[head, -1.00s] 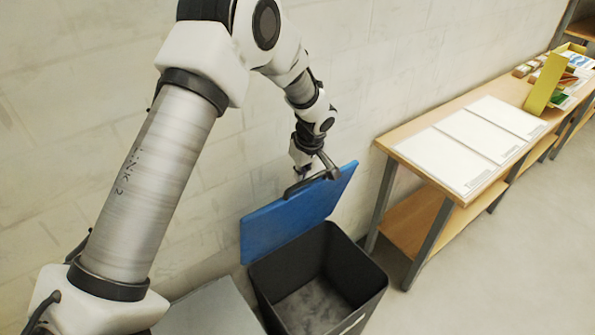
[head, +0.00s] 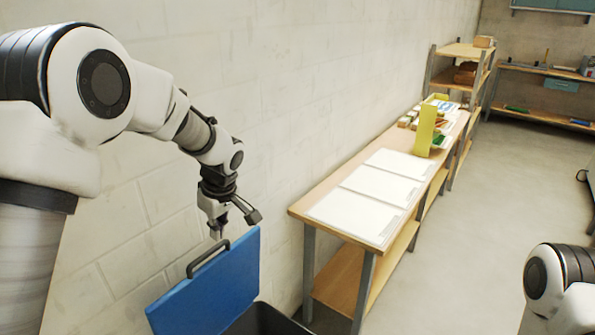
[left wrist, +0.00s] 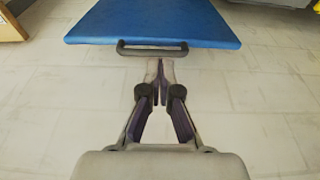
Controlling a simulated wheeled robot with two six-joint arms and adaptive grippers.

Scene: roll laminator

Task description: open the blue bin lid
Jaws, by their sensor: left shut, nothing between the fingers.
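The blue lid (head: 212,290) of the dark bin (head: 265,322) stands raised, its dark handle (head: 207,257) along the upper edge. The bin's open top shows only in part at the bottom of the head view. My left gripper (head: 217,234) is just above and behind the handle, near the wall. In the left wrist view, the left gripper (left wrist: 160,68) is shut and empty, its fingertips close to the handle (left wrist: 152,48) but not around it. The lid (left wrist: 152,20) fills the top of that view. Whether fingertips and handle touch, I cannot tell. My right gripper is out of view.
A pale block wall (head: 270,120) runs close behind the lid and left gripper. A wooden table (head: 297,209) with white sheets (head: 357,215) and a yellow holder (head: 425,130) stands to the right. Open grey floor (head: 465,235) lies right of the table.

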